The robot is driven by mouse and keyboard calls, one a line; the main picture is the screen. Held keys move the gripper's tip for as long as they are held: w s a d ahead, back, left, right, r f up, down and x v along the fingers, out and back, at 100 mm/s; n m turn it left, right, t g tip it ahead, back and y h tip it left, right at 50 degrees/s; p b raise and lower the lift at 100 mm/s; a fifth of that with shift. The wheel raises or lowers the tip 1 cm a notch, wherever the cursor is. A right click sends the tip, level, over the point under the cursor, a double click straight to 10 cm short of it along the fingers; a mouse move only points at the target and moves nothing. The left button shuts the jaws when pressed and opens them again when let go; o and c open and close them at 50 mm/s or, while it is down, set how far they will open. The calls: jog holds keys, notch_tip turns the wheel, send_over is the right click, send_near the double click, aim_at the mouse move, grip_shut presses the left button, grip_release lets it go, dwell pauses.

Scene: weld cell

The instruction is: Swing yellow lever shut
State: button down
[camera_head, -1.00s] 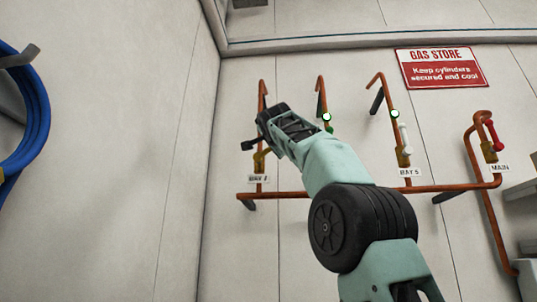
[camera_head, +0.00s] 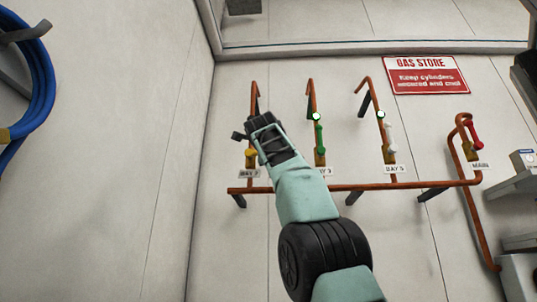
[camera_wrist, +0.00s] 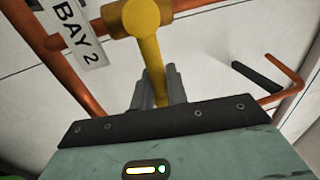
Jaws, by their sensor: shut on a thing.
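The yellow lever (camera_wrist: 153,62) fills the upper middle of the wrist view. It runs from its round yellow hub on the copper pipe, beside the BAY 2 label (camera_wrist: 80,32), down between my fingers. My gripper (camera_wrist: 157,92) is shut on the lever's far part. In the head view, my gripper (camera_head: 247,131) is at the leftmost upright pipe and hides most of the lever. Only a yellow part of the valve (camera_head: 250,156) shows below it, above the partly covered label.
To the right stand a green lever (camera_head: 320,140), a white lever (camera_head: 389,137) over the BAY 5 label, and a red lever (camera_head: 475,134) at MAIN. A horizontal copper pipe (camera_head: 350,187) runs below them. A blue hose coil (camera_head: 35,95) hangs at far left.

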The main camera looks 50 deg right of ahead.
jog(key=shift+f, duration=0.1)
dwell(0.3)
jog(key=c, duration=1.4)
grip_release()
jog(key=shift+d, duration=0.1)
jog(key=shift+c, duration=0.2)
jog(key=b+v, duration=0.8)
jog(key=v, duration=0.9)
jog(key=shift+a, duration=0.2)
jog(key=shift+s, duration=0.1)
